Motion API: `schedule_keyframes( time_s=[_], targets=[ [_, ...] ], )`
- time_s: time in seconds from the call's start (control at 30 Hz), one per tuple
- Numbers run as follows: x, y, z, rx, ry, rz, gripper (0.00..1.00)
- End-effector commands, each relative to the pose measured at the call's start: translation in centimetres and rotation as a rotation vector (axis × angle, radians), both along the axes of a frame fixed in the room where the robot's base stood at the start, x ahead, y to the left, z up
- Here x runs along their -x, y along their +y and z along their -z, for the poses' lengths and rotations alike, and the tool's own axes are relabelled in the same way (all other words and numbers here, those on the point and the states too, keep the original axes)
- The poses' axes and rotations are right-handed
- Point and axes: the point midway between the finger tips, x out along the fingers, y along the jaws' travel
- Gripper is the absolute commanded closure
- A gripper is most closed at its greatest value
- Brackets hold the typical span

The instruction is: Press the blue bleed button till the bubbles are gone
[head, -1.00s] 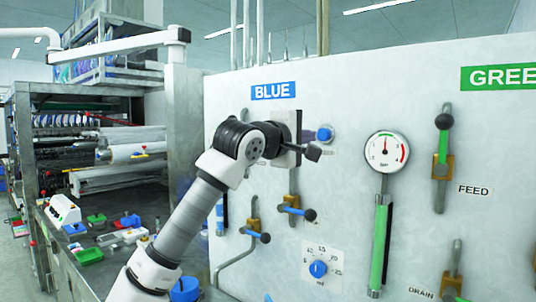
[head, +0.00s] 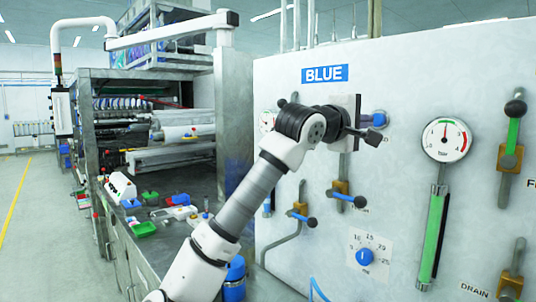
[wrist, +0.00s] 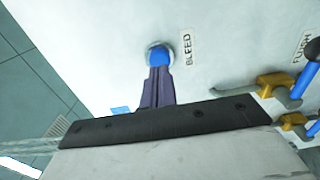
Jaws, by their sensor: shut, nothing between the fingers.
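The blue bleed button (head: 379,117) is on the white panel, just right of my wrist in the head view. In the wrist view the button (wrist: 158,54) sits in a pale ring beside the word BLEED. My gripper (head: 377,136) is shut and empty, just below the button in the head view. In the wrist view its fingertips (wrist: 159,72) overlap the button's lower edge. I cannot tell whether they touch it. My arm hides much of the BLUE section, and no bubbles can be made out.
Blue-handled valves (head: 350,198) stick out below my wrist, with a blue dosing dial (head: 364,257) lower down. A pressure gauge (head: 446,140) and a green sight tube (head: 433,235) are to the right. A machine bench with small parts stands left; open floor lies beyond.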

Motion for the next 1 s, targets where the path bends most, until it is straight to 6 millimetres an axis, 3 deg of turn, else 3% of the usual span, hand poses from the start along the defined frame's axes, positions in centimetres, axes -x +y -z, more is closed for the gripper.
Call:
schedule_keyframes(
  time_s=[1.0],
  targets=[
    [-1.9,-2.4,0.0,-0.001,0.0,-0.001,1.0]
  ],
)
